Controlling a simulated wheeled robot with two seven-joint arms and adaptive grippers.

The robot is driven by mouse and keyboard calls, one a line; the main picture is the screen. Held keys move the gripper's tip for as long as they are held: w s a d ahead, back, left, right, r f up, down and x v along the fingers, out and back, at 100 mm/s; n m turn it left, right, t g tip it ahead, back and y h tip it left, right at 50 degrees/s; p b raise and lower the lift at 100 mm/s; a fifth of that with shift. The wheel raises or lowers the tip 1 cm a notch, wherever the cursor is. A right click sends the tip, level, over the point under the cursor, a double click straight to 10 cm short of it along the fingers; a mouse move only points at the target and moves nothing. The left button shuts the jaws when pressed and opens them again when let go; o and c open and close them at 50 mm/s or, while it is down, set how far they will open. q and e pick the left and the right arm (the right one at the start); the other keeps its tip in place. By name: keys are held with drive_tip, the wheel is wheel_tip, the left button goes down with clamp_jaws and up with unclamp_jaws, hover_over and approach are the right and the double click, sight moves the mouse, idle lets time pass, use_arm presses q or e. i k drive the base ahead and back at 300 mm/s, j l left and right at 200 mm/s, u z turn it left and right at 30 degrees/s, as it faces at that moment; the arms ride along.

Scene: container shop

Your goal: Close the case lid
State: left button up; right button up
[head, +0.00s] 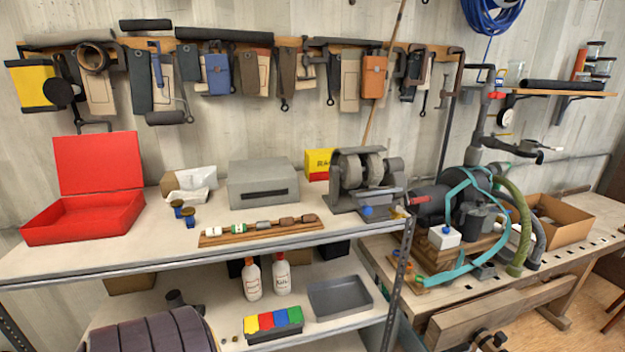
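A red case (82,218) stands at the left end of the upper shelf. Its red lid (98,163) is open and stands nearly upright along the back edge. The inside of the case faces up, and I see nothing in it. Neither of my grippers shows in the head view, so I cannot see whether they are open or shut.
A wooden tool rack (262,231) lies near the shelf's front. A bench grinder (362,178) stands farther right. Tools hang on the wall above.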

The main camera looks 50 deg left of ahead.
sight(109, 161)
drive_tip(key=u, duration=3.1)
drive_tip(key=j+u, duration=0.1)
drive_tip(key=j, duration=0.55)
